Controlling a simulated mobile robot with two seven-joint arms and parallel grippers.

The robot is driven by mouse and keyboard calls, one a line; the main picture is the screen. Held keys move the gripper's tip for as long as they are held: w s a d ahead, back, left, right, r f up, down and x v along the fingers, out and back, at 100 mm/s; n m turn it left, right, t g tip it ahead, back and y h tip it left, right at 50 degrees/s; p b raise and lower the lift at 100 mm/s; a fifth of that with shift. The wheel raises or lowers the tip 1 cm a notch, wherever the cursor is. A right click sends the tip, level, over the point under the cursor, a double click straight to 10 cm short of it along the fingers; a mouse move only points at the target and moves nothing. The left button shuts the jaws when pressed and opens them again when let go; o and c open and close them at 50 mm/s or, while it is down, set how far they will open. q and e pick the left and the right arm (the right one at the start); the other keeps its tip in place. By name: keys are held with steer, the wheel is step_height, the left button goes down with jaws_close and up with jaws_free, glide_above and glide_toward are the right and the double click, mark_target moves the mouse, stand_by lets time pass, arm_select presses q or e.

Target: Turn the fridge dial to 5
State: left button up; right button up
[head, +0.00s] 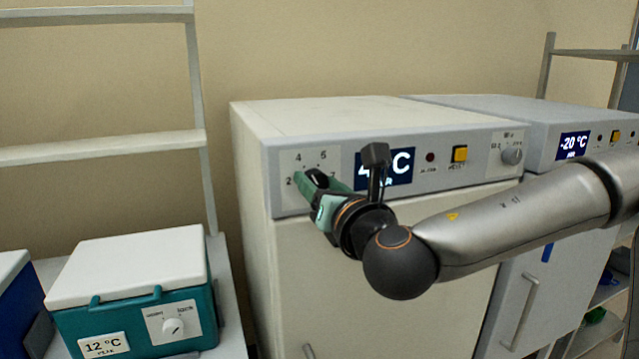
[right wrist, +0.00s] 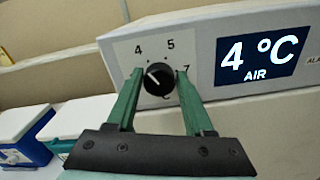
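The fridge (head: 400,250) is a white cabinet with a "4 °C AIR" display (right wrist: 257,58) on its front panel. Its black round dial (right wrist: 159,78) sits on a pale plate (right wrist: 120,50) with 4, 5 and 7 readable in the right wrist view. The dial's white mark points to the upper left, towards 4. My right gripper (right wrist: 160,73) has its green fingers on either side of the dial, with small gaps visible. My left gripper is not in view.
On the fridge panel are a yellow button (head: 460,154) and a grey knob (head: 512,156). A second unit showing -20 °C (head: 573,145) stands to the right. A teal cool box (head: 140,315) with a white lid stands lower left, beside a shelf frame (head: 100,148).

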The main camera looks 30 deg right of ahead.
jaws_close()
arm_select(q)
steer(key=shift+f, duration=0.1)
